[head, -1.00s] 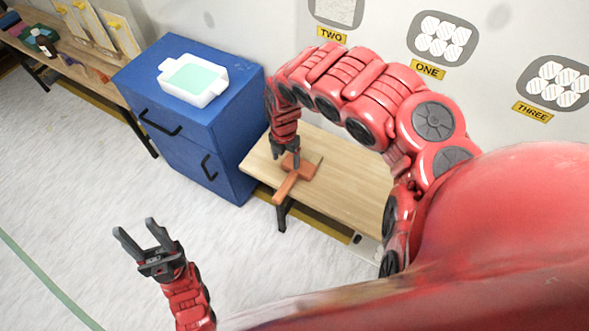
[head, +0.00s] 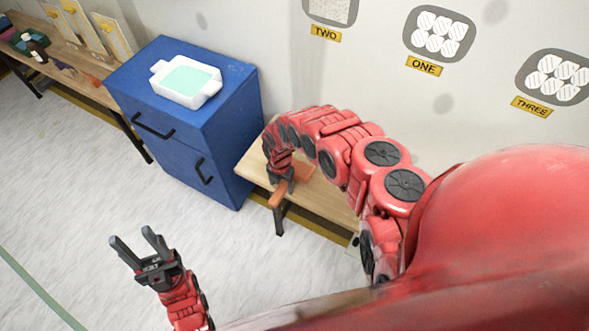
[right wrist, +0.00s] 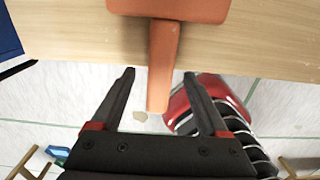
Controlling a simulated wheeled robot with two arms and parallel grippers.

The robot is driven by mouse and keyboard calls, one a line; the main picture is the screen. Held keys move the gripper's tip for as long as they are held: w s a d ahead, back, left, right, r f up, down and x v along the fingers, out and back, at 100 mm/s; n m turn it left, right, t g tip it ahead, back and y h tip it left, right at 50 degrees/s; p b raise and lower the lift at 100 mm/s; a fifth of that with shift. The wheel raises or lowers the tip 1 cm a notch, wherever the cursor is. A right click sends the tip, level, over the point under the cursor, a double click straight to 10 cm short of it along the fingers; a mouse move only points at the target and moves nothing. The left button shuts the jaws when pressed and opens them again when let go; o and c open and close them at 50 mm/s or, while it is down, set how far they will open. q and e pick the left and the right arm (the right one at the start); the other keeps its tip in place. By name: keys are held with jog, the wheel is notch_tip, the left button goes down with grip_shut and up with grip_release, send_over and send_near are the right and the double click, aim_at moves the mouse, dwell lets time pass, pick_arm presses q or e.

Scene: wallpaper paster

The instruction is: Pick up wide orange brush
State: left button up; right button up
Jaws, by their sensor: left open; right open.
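The wide orange brush (head: 279,194) lies on the low wooden table, its handle sticking out past the table's front edge. In the right wrist view the brush (right wrist: 163,62) has its wide head at the top and its handle pointing down between the fingers. My right gripper (right wrist: 160,74) is open, with one finger on each side of the handle and a gap to both. In the head view my right gripper (head: 280,177) is over the brush and partly hides it. My left gripper (head: 132,243) is open and empty above the floor at lower left.
The low wooden table (head: 325,197) stands against the wall. A blue cabinet (head: 180,125) stands left of it with a white tray (head: 186,83) of pale green liquid on top. A long bench (head: 62,70) is at far left. The floor in front is clear.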

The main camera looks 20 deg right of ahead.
jog(key=shift+d+f, duration=0.1)
jog(key=shift+f, duration=0.45)
grip_shut()
